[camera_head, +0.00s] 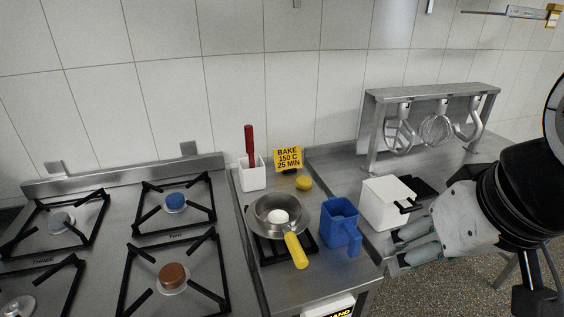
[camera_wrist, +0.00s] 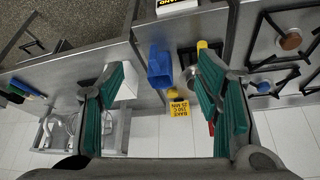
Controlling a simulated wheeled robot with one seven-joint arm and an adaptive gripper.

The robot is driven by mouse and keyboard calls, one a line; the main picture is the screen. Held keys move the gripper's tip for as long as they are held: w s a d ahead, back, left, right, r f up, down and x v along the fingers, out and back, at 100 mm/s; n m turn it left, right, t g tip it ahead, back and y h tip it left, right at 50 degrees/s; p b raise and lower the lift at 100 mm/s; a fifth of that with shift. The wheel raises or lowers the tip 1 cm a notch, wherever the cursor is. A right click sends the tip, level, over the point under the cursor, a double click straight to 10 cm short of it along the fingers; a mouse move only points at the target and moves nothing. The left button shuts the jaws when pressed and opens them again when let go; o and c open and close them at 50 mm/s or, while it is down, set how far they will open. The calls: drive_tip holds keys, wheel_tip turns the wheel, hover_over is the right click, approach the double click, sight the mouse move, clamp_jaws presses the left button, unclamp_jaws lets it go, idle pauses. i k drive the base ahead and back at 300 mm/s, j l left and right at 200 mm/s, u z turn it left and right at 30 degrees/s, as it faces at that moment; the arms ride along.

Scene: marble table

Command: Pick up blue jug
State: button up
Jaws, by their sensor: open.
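The blue jug (camera_head: 338,224) stands upright on the metal counter, right of a pan, with its handle toward the front right in the head view. In the wrist view the jug (camera_wrist: 159,68) shows between the two spread fingers, farther off than they are. My gripper (camera_head: 395,250) is at the right in the head view, beside the jug and in front of a white box. It is open and empty, and its teal-padded fingers (camera_wrist: 165,100) are wide apart in the wrist view. The fingers appear apart from the jug.
A pan (camera_head: 262,227) with a white round thing and yellow handle sits left of the jug. A white box (camera_head: 386,203) stands close on its right. A whisk rack (camera_head: 432,92) stands at the back right.

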sight(340, 217)
drive_tip(key=j+z, duration=0.2)
drive_tip(key=z, duration=0.25)
drive_tip(key=j+z, duration=0.15)
drive_tip(key=z, duration=0.3)
drive_tip(key=k+j+z, duration=0.15)
drive_tip(key=j, duration=0.35)
drive_tip(key=k+j+z, duration=0.15)
drive_tip(key=k+j, duration=0.25)
drive_tip(key=k+j+z, duration=0.2)
drive_tip(key=j, duration=0.35)
drive_tip(key=k, duration=0.1)
